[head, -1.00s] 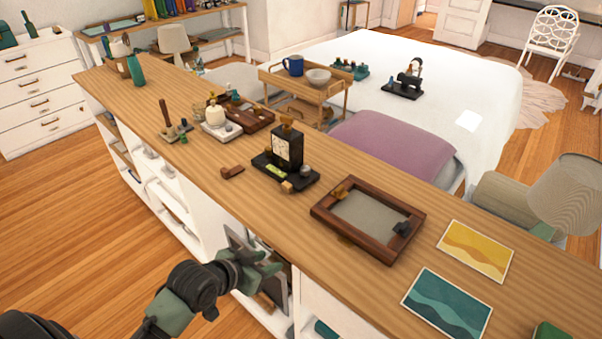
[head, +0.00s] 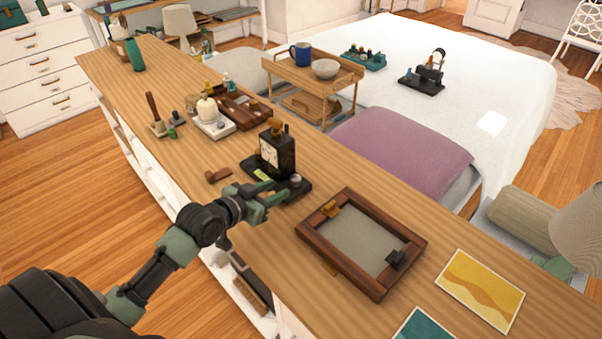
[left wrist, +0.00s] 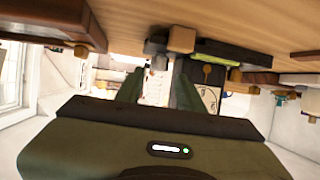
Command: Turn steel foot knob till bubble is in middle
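The black clock-like device (head: 277,152) stands upright on a dark base (head: 294,192) on the wooden counter. A yellow-green bubble vial (head: 263,175) lies along the base's front; the bubble is too small to make out. A round grey steel knob (head: 295,180) sits at the base's right end. My left gripper (head: 272,194) is open and empty just in front of the base, apart from the knob as far as I can tell. The left wrist view is upside down: the vial (left wrist: 216,50), a wooden knob (left wrist: 182,39) and the steel knob (left wrist: 160,63) show beyond the parted fingers.
A brown wooden frame tray (head: 375,280) lies right of the device. A small brown piece (head: 217,175) lies to its left. A white-based bottle set (head: 213,124) stands farther back. Yellow (head: 480,290) and teal (head: 412,326) cards lie at the right.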

